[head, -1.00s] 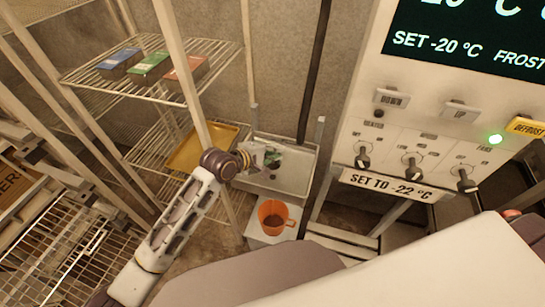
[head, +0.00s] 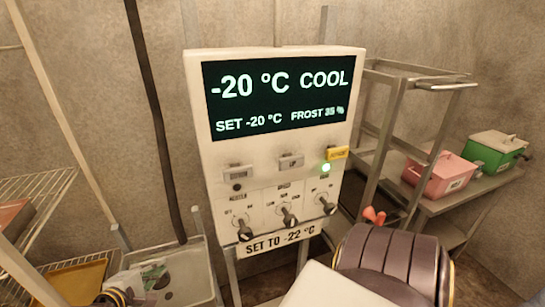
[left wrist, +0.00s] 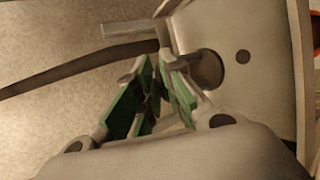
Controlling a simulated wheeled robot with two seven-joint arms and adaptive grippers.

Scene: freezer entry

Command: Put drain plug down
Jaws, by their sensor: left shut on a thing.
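My left gripper (head: 153,277) shows at the lower left of the head view, over the pale drain tray (head: 195,274). In the left wrist view its green-padded fingers (left wrist: 164,70) are closed together at the tips.
A control panel (head: 222,157) with a display and knobs stands right of the tray. A yellow tray (head: 68,284) lies at the lower left. Pink (head: 440,176) and green (head: 494,150) boxes sit on a shelf at right. An orange edge shows in the left wrist view (left wrist: 316,42).

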